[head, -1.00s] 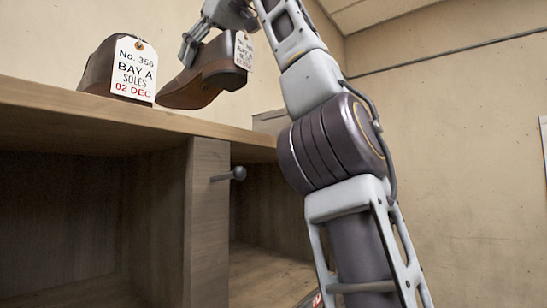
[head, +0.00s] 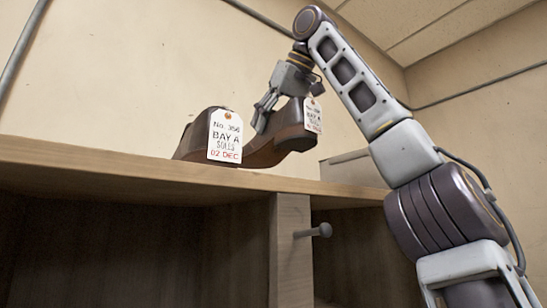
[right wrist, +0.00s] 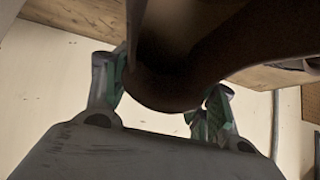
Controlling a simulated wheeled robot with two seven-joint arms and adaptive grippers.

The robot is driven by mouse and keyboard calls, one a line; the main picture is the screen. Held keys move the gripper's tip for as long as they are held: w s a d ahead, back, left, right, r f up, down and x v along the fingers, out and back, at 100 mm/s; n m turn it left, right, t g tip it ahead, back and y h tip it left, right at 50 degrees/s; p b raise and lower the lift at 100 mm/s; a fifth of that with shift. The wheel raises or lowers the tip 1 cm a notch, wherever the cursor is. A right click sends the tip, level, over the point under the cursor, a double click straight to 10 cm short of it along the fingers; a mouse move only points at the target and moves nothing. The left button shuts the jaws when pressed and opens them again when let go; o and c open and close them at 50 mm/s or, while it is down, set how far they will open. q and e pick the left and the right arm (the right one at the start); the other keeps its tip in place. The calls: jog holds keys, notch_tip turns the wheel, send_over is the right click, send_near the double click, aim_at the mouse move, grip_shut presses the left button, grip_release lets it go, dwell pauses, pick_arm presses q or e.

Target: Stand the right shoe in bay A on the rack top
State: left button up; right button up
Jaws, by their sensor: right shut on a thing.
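The right shoe (head: 283,138) is brown leather with a dark sole, and a paper tag (head: 313,115) hangs at its right end. My right gripper (head: 266,114) is shut on it, with the arm coming in from the right. The shoe is tilted, its right end higher, over the rack top (head: 120,163); I cannot tell if its low end touches the wood. In the right wrist view the dark shoe (right wrist: 180,75) lies between the two fingers (right wrist: 160,92). A second brown shoe (head: 190,140) stands just left, partly behind its tag (head: 225,135) reading "BAY A". My left gripper is not in view.
The rack has open dark compartments below, a wooden upright (head: 290,245) and a grey peg (head: 318,230) on it. A pale box-like thing (head: 352,168) sits on the top at right. A plain wall stands behind.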

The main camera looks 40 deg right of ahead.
aim_at(273, 152)
jog(key=shift+s+f, duration=0.15)
jog(key=shift+f, duration=2.05)
jog(key=shift+f, duration=0.1)
jog(key=shift+f, duration=1.65)
jog(key=o, duration=1.4)
jog(key=shift+a+r, duration=0.1)
jog(key=shift+r, duration=0.05)
